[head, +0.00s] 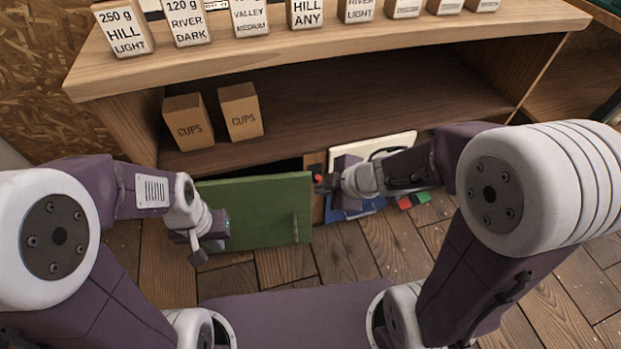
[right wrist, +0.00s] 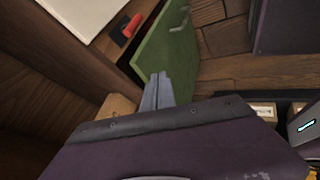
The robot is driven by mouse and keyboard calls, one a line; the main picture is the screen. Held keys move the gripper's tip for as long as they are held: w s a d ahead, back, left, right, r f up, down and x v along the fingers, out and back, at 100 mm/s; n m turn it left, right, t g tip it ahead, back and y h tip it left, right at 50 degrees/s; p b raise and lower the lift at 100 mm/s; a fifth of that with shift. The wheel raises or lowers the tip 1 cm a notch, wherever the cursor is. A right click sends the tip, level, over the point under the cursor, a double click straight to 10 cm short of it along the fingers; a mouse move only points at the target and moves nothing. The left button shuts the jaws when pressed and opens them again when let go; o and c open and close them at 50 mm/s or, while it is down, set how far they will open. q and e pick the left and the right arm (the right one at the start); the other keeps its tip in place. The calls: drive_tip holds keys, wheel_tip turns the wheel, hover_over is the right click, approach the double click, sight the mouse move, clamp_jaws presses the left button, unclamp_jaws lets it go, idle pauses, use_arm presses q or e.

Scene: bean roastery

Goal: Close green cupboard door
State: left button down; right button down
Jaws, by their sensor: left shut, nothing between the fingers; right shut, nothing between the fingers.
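The green cupboard door (head: 262,208) hangs below the wooden counter and shelf in the head view, with an upright handle (head: 295,228) near its right edge. A dark gap shows behind its top edge, so it stands ajar. My left gripper (head: 198,256) is shut and empty at the door's left end; I cannot tell if it touches. My right gripper (head: 328,182) is shut and empty beside the door's upper right corner. In the right wrist view its fingers (right wrist: 157,92) point at the edge of the green door (right wrist: 163,50); contact is unclear.
Two CUPS boxes (head: 241,111) stand on the shelf (head: 340,100). Labelled bags (head: 187,22) line the counter (head: 330,45). Bare wooden floor (head: 285,266) shows before the door.

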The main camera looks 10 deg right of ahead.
drive_tip(key=w+f, duration=0.1)
drive_tip(key=w, duration=0.1)
drive_tip(key=w+a+f+b, duration=0.1)
drive_tip(key=w+f, duration=0.1)
drive_tip(key=w+a+f, duration=0.1)
drive_tip(key=w+f, duration=0.1)
drive_tip(key=shift+w+a, duration=0.1)
drive_tip(key=shift+w, duration=0.3)
drive_tip(key=shift+w, duration=0.1)
